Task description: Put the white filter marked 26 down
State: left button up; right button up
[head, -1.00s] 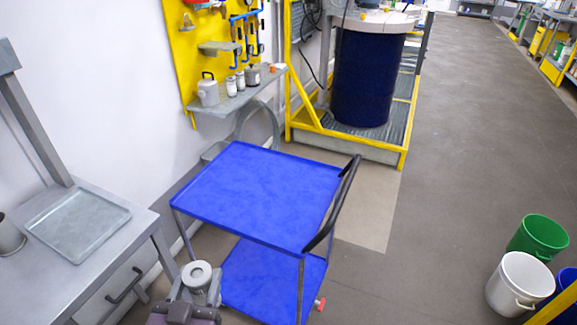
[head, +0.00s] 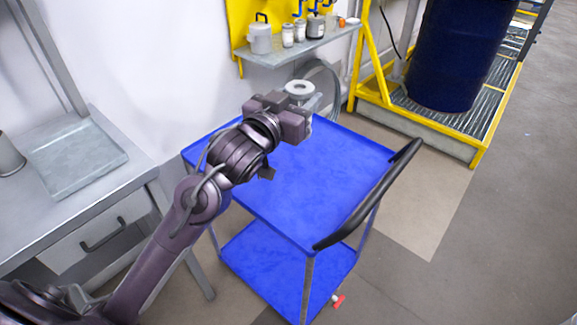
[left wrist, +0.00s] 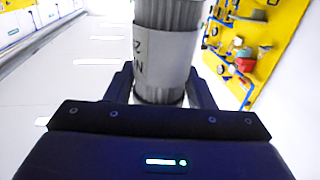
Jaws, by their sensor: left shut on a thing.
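My left gripper (head: 308,102) is shut on a pale grey-white filter (head: 299,88) with a round top and a dark centre hole. In the head view it is held upright around the back edge of the blue cart's top (head: 320,185); its exact height is unclear. The filter also shows in the left wrist view (left wrist: 165,60), between the fingers, with ribbed sides and a white label. My right gripper is not in view.
The cart's top is bare, with a black handle (head: 372,198) on its right side. A wall shelf (head: 292,50) with a canister (head: 260,37) and jars is behind. A grey bench with a shallow tray (head: 75,160) stands left. A blue drum (head: 462,55) stands back right.

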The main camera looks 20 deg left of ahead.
pick_arm(q)
jog(key=shift+w+a+r, duration=0.1)
jog(key=shift+w, duration=0.15)
notch_tip(320, 180, down, 20)
jog(key=b, duration=0.1)
jog(key=shift+r, duration=0.25)
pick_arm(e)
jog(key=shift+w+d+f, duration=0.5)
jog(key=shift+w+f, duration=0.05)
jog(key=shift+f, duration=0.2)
pick_arm(q)
jog(key=shift+f, duration=0.6)
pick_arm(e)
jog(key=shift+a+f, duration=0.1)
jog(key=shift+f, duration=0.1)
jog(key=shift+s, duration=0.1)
pick_arm(q)
jog(key=o, duration=1)
jog(key=shift+f, duration=0.1)
jog(key=shift+c, duration=0.2)
